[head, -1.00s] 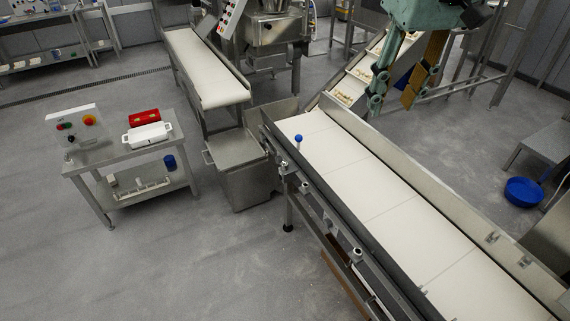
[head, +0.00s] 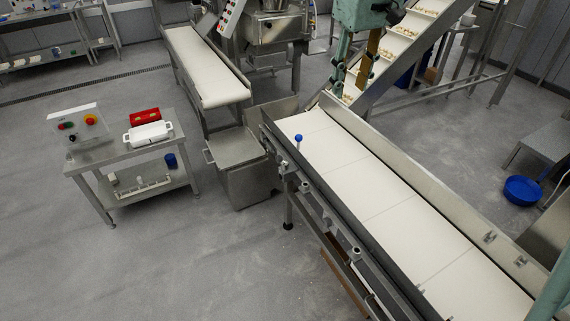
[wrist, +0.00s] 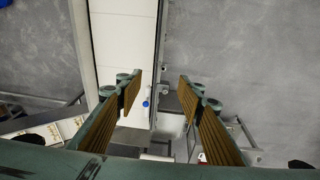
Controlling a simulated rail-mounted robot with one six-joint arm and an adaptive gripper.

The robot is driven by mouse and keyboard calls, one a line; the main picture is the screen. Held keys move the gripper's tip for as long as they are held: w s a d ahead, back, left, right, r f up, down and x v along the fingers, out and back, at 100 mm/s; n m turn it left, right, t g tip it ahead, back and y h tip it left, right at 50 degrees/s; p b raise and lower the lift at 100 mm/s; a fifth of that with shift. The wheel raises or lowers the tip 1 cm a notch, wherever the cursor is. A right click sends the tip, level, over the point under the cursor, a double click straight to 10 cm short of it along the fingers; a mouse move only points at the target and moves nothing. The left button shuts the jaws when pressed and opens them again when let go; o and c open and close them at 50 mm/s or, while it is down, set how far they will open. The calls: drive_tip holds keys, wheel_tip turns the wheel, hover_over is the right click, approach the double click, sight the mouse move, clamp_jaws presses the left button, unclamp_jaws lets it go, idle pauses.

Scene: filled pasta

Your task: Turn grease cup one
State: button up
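Several small grey metal fittings sit along the near side of the white conveyor in the head view, among them one upper fitting (head: 304,187) and one lower fitting (head: 356,252). I cannot tell which is grease cup one. My gripper (head: 352,82) is open and empty, above the far end of the conveyor. In the wrist view its brown-padded fingers (wrist: 160,87) are wide apart, with nothing between the pads.
The white conveyor (head: 390,220) has raised side walls. A steel bin (head: 238,150) and a table with a control box (head: 79,128) stand left of it. An inclined pasta conveyor (head: 400,45) rises behind. A blue bowl (head: 522,190) lies on the floor at right.

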drive_tip(key=w+a+f+n+p, duration=0.1)
drive_tip(key=w+a+f, duration=0.15)
drive_tip(key=w, duration=0.25)
drive_tip(key=w+a+f+n, duration=0.1)
drive_tip(key=w+a+f, duration=0.1)
drive_tip(key=w+f, duration=0.2)
drive_tip(key=n+g+p, duration=0.2)
drive_tip(key=n+p, duration=0.2)
hover_over(285, 163)
wheel_tip(285, 163, down, 34)
drive_tip(key=shift+w+r, duration=0.15)
drive_tip(key=shift+b, duration=0.3)
drive_tip(key=shift+f, duration=6.9)
drive_tip(key=shift+c, duration=0.7)
drive_tip(key=shift+b, duration=0.3)
drive_tip(key=c, duration=0.7)
